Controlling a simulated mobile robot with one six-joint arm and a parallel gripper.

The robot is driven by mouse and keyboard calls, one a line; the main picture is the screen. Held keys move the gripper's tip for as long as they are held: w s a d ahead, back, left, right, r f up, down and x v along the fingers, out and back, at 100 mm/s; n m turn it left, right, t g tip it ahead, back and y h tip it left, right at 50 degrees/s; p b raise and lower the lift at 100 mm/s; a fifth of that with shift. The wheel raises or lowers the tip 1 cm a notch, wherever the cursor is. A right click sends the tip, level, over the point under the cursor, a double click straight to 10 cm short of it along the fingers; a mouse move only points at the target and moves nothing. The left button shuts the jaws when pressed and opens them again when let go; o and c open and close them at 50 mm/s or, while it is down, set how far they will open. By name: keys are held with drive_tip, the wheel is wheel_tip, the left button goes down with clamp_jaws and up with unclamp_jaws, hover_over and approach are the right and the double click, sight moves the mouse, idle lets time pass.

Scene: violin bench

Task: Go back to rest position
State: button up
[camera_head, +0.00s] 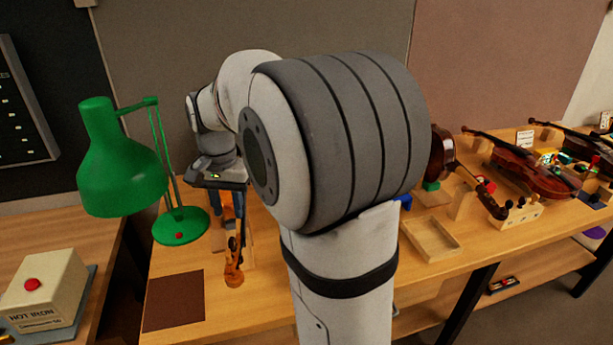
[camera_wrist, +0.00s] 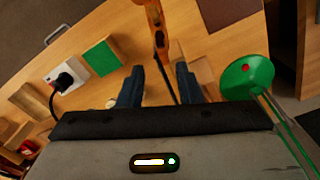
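My gripper (camera_head: 230,212) is above the left part of the workbench, pointing down. In the wrist view its two dark blue fingers (camera_wrist: 159,75) are spread apart, with a wide gap between them. An orange-brown wooden piece (camera_head: 234,262), which looks like part of a violin, is just in front of the gripper. In the wrist view this piece (camera_wrist: 157,28) lies ahead of the fingers, and a thin dark strip runs back from it into the gap. Neither finger visibly touches it. My large arm links hide the middle of the bench in the head view.
A green lamp (camera_head: 123,172) stands close left of the gripper; its base (camera_wrist: 246,76) shows in the wrist view. A hot iron box (camera_head: 42,288) is at lower left, a brown mat (camera_head: 174,301) at the bench front. A wooden tray (camera_head: 432,239) and violins (camera_head: 530,172) are right.

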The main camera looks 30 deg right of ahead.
idle(0.4)
drive_tip(key=s+a+f+n+t, duration=0.1)
drive_tip(key=s+n, duration=0.3)
drive_tip(key=s, duration=0.5)
drive_tip(key=s+a+f+n+t, duration=0.2)
drive_tip(key=s+n, duration=0.2)
drive_tip(key=s, duration=0.5)
drive_tip(key=shift+s, duration=0.25)
